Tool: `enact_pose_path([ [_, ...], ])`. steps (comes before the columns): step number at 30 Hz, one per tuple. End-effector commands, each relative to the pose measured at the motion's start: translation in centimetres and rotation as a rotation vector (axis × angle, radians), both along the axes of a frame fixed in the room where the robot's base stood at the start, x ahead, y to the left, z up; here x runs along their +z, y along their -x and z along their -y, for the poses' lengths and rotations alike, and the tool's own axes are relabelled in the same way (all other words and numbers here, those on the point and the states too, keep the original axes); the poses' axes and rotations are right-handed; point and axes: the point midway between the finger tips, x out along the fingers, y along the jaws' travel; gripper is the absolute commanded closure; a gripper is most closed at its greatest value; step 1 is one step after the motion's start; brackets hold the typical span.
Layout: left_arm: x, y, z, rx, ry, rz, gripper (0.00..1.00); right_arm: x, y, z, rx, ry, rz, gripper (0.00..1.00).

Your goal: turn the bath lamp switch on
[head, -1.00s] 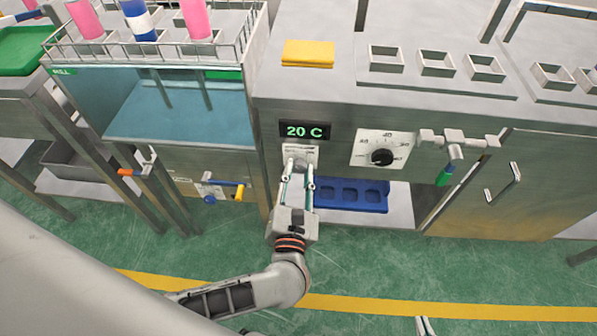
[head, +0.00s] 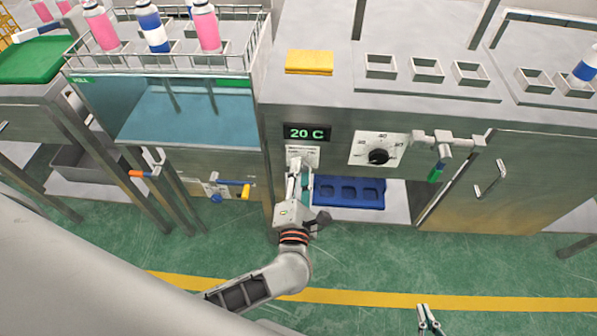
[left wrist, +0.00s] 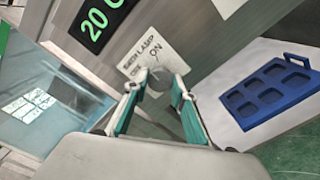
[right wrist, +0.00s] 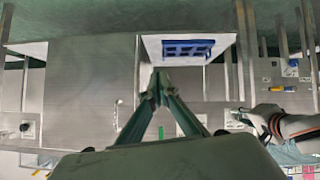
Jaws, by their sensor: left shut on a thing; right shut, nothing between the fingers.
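The bath lamp switch is a small grey knob (left wrist: 155,86) on a light label plate (left wrist: 150,52) marked "BATH LAMP" and "ON" in the left wrist view. The plate (head: 309,153) also shows in the head view, below the green "20 C" display (head: 307,133). My left gripper (left wrist: 156,74) is shut on the knob, its fingertips on either side of it and the gripper rolled over relative to the plate. It also shows in the head view (head: 299,168), hiding the knob. My right gripper (right wrist: 161,80) is shut and empty; in the head view (head: 428,308) it is low, away from the panel.
A blue tray (head: 348,205) sits below. The glass-fronted bath (head: 190,122) stands left, with cans above. The floor in front is clear.

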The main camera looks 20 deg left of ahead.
Motion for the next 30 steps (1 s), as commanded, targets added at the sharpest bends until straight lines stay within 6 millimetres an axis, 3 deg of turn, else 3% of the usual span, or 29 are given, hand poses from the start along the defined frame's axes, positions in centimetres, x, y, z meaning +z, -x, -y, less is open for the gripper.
enact_pose_path([
  [6,0.5,-0.1,0.0,0.001,-0.178,-0.047,0.96,0.6,-0.2,0.5,-0.013,0.008,0.001,1.00],
  [15,0.4,-0.1,0.0,-0.001,-0.352,-0.098,0.96,-0.1,1.0,0.6,-0.023,0.009,-0.032,1.00],
  [30,0.1,0.0,0.1,-0.002,-0.432,-0.124,0.96,0.4,0.7,0.6,-0.021,0.004,-0.023,1.00],
])
